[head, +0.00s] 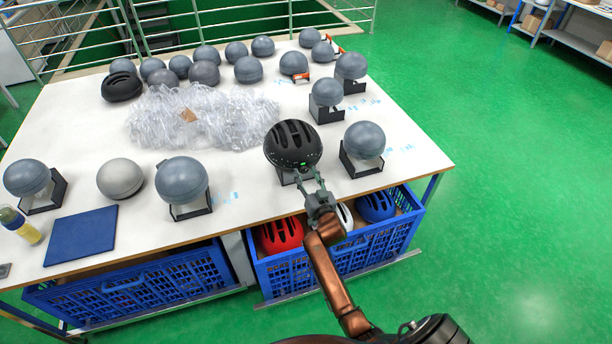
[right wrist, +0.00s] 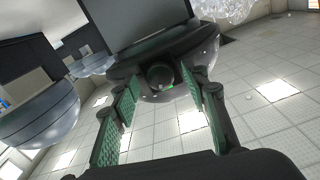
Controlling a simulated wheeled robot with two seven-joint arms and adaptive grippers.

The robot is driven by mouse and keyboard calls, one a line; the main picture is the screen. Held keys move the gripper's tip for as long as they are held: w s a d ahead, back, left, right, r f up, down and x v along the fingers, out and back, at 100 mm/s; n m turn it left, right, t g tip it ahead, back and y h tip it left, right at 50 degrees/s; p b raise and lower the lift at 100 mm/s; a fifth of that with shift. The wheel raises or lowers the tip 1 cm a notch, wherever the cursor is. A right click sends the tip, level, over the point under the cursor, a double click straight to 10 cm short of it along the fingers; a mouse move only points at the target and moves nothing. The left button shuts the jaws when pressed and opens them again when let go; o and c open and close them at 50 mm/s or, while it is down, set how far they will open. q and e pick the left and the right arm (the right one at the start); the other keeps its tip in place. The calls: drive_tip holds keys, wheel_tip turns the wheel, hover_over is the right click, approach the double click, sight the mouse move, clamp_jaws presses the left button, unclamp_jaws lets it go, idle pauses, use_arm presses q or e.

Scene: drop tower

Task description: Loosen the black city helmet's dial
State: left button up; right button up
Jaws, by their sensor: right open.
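A black vented helmet (head: 292,143) sits on a stand at the table's front edge, with a small green mark low on its near side. My right gripper (head: 308,182) reaches up to that near side. In the right wrist view a round dark dial (right wrist: 160,74) with a small green mark shows on the helmet's rear band. My right gripper (right wrist: 161,88) is open, its green-padded fingers on either side of the dial. I see a gap between dial and fingers; whether either touches is unclear. My left gripper is not in view.
Grey headforms, some on stands, stand close by, one (head: 364,140) to the right and one (head: 182,180) to the left. Clear plastic wrap (head: 190,118) lies behind. Blue crates (head: 345,262) with helmets are under the table edge. Another black helmet (head: 121,87) sits back left.

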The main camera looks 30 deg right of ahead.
drive_tip(key=c, duration=0.6)
clamp_jaws()
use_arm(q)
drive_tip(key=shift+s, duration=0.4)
